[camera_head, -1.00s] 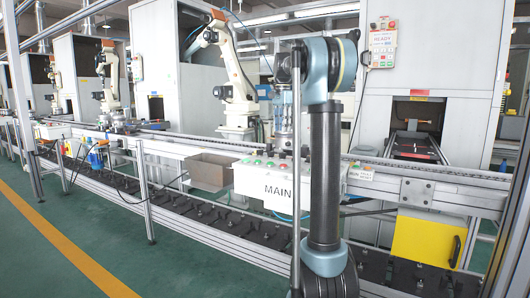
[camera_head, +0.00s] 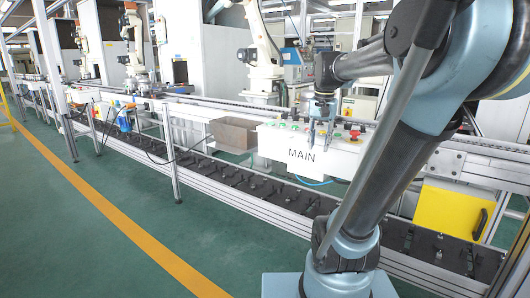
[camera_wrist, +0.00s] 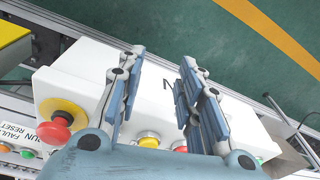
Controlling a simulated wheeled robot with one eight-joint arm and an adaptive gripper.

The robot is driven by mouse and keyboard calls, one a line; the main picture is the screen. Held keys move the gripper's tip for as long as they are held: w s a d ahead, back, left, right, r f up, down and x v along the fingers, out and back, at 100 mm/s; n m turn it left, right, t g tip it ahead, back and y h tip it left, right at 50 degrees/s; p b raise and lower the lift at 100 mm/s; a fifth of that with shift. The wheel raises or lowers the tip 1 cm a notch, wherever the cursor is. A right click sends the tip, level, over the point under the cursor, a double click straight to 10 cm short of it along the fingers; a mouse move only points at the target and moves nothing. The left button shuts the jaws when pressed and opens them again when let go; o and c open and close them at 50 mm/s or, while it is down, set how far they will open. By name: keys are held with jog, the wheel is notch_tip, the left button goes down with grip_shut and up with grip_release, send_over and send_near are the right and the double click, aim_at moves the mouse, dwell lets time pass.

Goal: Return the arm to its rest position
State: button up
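My gripper (camera_head: 321,134) points down over the white control box (camera_head: 277,146) marked MAIN. In the wrist view the two blue-grey fingers of my gripper (camera_wrist: 163,62) stand apart with nothing between them. The white box (camera_wrist: 88,78) lies beneath them, and a red mushroom button (camera_wrist: 56,131) with a yellow collar is to their left. Whether the fingertips touch the box cannot be told. My arm leans to the right in the head view, with its forearm reaching back left to the gripper.
A conveyor line (camera_head: 232,104) with metal rails runs behind the box. A grey open bin (camera_head: 235,134) hangs left of it, and a yellow panel (camera_head: 448,213) is at right. White robot arms (camera_head: 262,50) stand behind. The green floor (camera_head: 90,215) at front left is clear.

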jog(key=s+f+n, duration=0.4)
jog(key=s+f, duration=1.2)
jog(key=f, duration=0.4)
jog(key=shift+s+n+t, duration=0.2)
jog(key=shift+n+t, duration=0.2)
jog(key=shift+w+f, duration=0.25)
jog(key=shift+w, duration=0.25)
jog(key=shift+d, duration=0.15)
